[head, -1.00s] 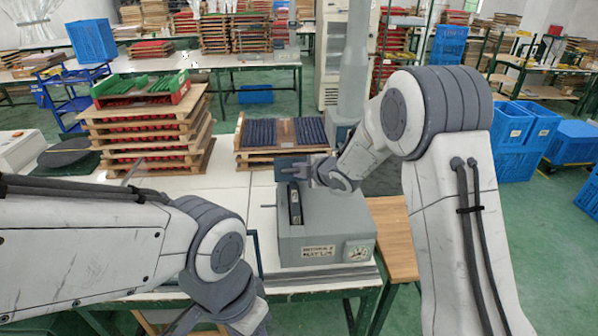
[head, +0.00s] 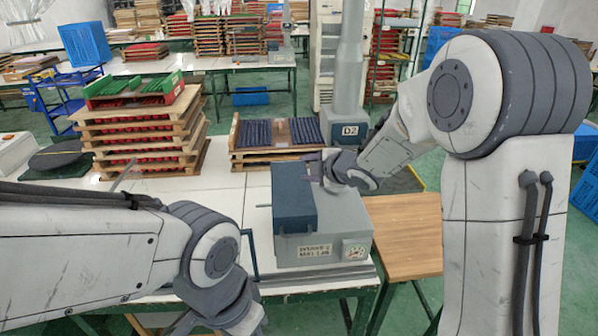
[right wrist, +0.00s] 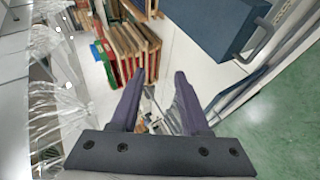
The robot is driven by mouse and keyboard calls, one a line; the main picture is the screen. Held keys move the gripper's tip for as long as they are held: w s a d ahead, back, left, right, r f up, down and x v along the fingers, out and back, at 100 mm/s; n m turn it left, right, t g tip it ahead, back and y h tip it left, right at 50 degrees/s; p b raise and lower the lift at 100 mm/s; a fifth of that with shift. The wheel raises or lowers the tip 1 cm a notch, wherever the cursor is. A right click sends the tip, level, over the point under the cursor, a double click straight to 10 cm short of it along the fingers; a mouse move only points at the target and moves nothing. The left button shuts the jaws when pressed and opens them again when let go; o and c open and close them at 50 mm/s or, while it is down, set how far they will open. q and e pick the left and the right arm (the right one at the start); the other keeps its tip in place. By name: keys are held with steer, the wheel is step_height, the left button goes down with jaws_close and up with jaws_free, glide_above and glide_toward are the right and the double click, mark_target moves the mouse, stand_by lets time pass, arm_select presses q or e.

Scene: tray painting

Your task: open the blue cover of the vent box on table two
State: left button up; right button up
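The grey vent box (head: 347,222) stands on the table at the middle of the head view. A dark blue cover (head: 293,198) lies along the left part of its top. My right gripper (head: 318,168) is by the far right end of the cover; whether it touches is unclear. In the right wrist view my right gripper (right wrist: 155,88) has its two fingers apart with nothing held between them. A blue block with a handle (right wrist: 215,25), likely the cover, is at the upper right there, outside the fingers. My left wrist is low in the head view; its fingers do not show.
A stack of wooden trays (head: 140,130) stands at the left. A tray with dark blue parts (head: 277,133) lies behind the vent box. A wooden board (head: 403,235) is to its right. The white table top (head: 225,190) between stack and box is clear.

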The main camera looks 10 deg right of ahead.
steer(key=shift+v, duration=1.6)
steer(key=s+a+f+m+g+h+b, duration=0.1)
steer(key=s+f+m+g, duration=0.2)
steer(key=s, duration=0.8)
steer(key=s+a+f+m+g+h+b, duration=0.1)
steer(key=s+m, duration=0.4)
steer(key=s, duration=0.6)
steer(key=s+a+f+m+g+h+b, duration=0.2)
steer(key=s+a+f+m+g+b, duration=0.1)
steer(key=s, duration=0.8)
step_height(320, 180, down, 3)
steer(key=m+g, duration=0.1)
steer(key=g, duration=0.1)
steer(key=shift+a+m+g, duration=0.2)
steer(key=shift+m+g, duration=0.1)
steer(key=s+g, duration=0.1)
steer(key=s, duration=0.2)
steer(key=shift+s+f, duration=0.15)
steer(key=shift+s, duration=0.1)
steer(key=c, duration=0.7)
steer(key=shift+s+m, duration=0.15)
steer(key=shift+m, duration=0.15)
jaws_close()
